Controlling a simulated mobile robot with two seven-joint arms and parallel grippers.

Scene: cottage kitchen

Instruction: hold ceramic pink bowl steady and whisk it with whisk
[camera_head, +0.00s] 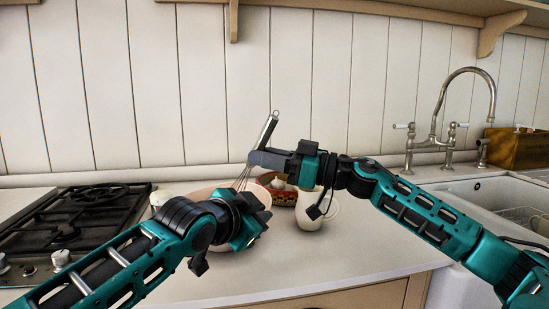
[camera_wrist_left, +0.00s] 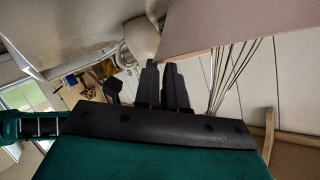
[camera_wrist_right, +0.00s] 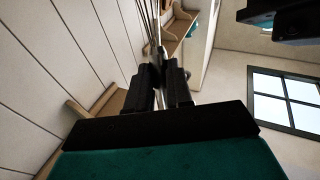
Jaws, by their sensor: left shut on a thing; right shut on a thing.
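The pink bowl (camera_head: 207,192) stands on the counter in the head view, partly hidden behind my left arm. My left gripper (camera_head: 258,207) is shut on its near right rim; the left wrist view shows the bowl wall (camera_wrist_left: 208,25) at the fingertips (camera_wrist_left: 165,66). The whisk (camera_head: 244,177) leans with its handle up to the right and its wires down in the bowl. My right gripper (camera_head: 254,158) is shut on the whisk's handle above the bowl. Whisk wires also show in the left wrist view (camera_wrist_left: 232,75) and the right wrist view (camera_wrist_right: 149,18).
A white pitcher (camera_head: 317,212) stands just right of the bowl. A red patterned dish (camera_head: 284,197) with pale round things is behind it. A black gas hob (camera_head: 90,215) lies left. A sink (camera_head: 480,191) with a tall tap (camera_head: 434,131) is at right. The front counter is clear.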

